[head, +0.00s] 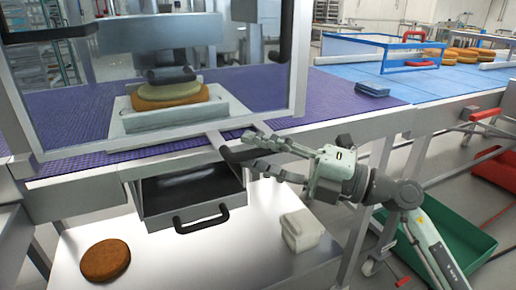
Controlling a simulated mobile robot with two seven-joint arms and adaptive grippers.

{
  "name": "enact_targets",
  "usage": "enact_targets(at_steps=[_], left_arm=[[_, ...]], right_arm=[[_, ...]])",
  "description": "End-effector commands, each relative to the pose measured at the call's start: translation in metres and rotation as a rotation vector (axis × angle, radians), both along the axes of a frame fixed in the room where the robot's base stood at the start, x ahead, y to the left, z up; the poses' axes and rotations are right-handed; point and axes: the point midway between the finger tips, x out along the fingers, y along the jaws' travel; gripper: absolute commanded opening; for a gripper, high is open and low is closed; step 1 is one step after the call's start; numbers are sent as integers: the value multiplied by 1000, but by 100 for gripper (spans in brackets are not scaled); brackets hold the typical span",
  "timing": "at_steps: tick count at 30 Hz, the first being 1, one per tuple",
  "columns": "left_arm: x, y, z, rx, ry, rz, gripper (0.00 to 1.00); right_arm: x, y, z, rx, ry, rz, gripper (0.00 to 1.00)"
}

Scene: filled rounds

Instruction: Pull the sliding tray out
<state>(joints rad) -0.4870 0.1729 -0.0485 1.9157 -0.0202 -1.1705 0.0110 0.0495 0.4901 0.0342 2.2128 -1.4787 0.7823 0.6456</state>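The sliding tray (127,124) is a light metal tray inside the machine, seen through a clear guard panel. A round brown piece with a paler one on top rests on it, under a dark press head. A flat metal bar (216,141) comes out at the tray's right front and ends in a dark grip (240,154). My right gripper (252,149) comes in from the right with its fingers spread, one above and one below the dark grip. I cannot tell whether they touch it. My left gripper is not in view.
Below the belt, an open drawer (190,192) with a black handle (203,220) juts forward. The guard frame (298,60) stands close to my gripper. A green bin (450,235) is on the floor right.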

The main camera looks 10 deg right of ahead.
Motion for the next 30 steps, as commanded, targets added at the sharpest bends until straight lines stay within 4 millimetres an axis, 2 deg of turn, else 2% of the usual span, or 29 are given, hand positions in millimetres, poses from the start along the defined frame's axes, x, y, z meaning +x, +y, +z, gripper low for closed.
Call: enact_targets(at_steps=[7, 16, 30], left_arm=[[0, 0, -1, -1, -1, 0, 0], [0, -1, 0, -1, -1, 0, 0], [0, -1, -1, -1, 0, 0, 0]], right_arm=[[1, 1, 0, 1, 1, 0, 36], [1, 1, 0, 1, 1, 0, 0], [1, -2, -1, -1, 1, 0, 0]])
